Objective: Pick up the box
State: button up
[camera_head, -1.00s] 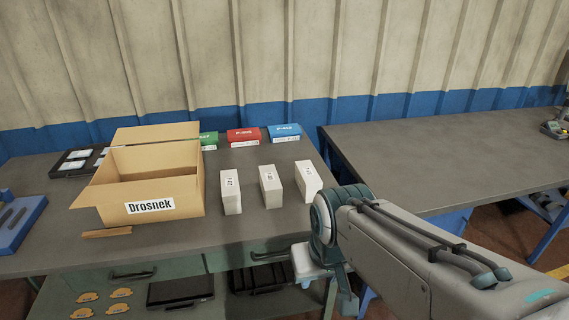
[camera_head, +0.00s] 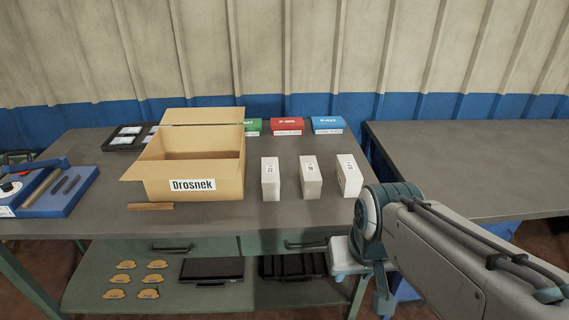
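An open cardboard box (camera_head: 165,180) labelled "Drosnek" stands on the grey workbench at left of centre, its flaps spread and its visible inside empty. Three white boxes stand upright in a row to its right: a left one (camera_head: 270,180), a middle one (camera_head: 310,178) and a right one (camera_head: 349,176). Behind them lie a green box (camera_head: 253,127), a red box (camera_head: 286,126) and a blue box (camera_head: 327,125). My arm comes in from the lower right, in front of the bench. My gripper's fingers do not show clearly, hidden behind or below the arm's end.
The workbench (camera_head: 100,220) has a wooden strip (camera_head: 150,206) at its front, a blue fixture (camera_head: 50,192) at left and a black tray (camera_head: 124,138) behind. A second, bare table (camera_head: 470,165) stands at right.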

aim_at(270, 175)
jog(key=k, duration=0.25)
jog(key=u, duration=0.6)
jog(key=i, duration=1.55)
jog(key=z, duration=0.6)
